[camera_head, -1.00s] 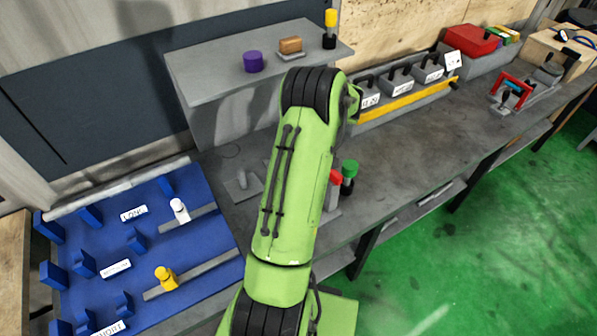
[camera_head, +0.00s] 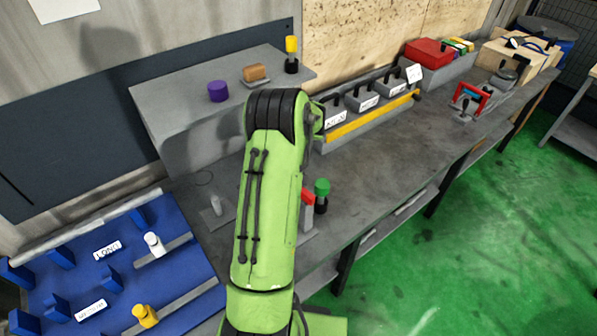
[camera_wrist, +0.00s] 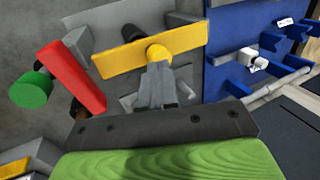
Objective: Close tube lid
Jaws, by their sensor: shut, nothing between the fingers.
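My gripper (camera_wrist: 157,88) is shut and empty in the wrist view. The red bar (camera_head: 308,205) and green knob (camera_head: 322,188) also show in the head view beside my arm, which hides my gripper and the yellow bar there. I cannot tell which part is the tube or its lid.
A blue rack (camera_head: 185,268) with white and yellow knobs is at the left; it is right in the wrist view (camera_wrist: 235,62). A grey shelf (camera_head: 185,105) holds a purple cylinder (camera_head: 218,91). Grey bins (camera_head: 362,98) line the back. The bench (camera_head: 400,140) has free room at right.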

